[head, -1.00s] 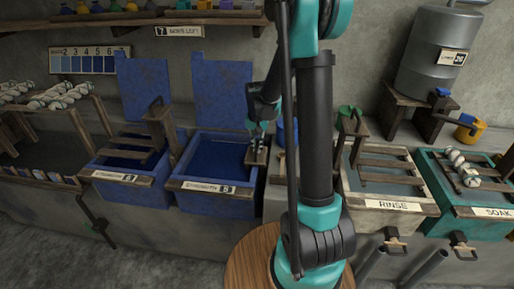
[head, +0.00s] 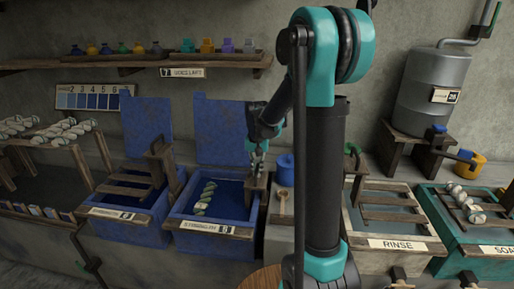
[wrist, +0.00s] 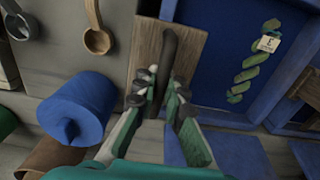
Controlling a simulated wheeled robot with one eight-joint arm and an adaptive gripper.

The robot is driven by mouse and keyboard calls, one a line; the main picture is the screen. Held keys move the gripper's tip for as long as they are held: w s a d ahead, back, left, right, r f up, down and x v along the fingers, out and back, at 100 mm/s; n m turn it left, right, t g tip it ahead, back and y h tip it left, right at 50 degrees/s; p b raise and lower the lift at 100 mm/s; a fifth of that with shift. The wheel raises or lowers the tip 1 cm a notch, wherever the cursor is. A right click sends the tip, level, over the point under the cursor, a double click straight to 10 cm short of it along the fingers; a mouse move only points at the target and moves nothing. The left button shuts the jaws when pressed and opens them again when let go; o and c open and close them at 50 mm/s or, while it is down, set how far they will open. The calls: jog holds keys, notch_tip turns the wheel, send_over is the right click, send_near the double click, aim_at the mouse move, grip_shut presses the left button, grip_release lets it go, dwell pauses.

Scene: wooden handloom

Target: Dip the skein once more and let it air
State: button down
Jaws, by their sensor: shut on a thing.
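A twisted green skein (head: 205,197) with pale patches shows in the right-hand blue dye vat (head: 176,215). It also shows in the wrist view (wrist: 250,66), with a small pale tag on it. I cannot tell how far it is clear of the dark dye. My gripper (head: 257,163) is at the vat's right edge, above a wooden block. In the wrist view my gripper (wrist: 163,92) is shut on a dark upright handle (wrist: 171,48) in front of a wooden board (wrist: 148,45). The skein is apart from my fingers.
Another blue vat (head: 120,228) is to the left. The rinse vat (head: 385,244) and teal soak vat (head: 485,268) are to the right. A shelf (head: 150,66) runs above.

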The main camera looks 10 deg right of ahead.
jog(key=shift+r, duration=5.5)
jog(key=shift+c, duration=1.6)
grip_release()
notch_tip(320, 180, up, 7)
jog(key=shift+s, duration=0.1)
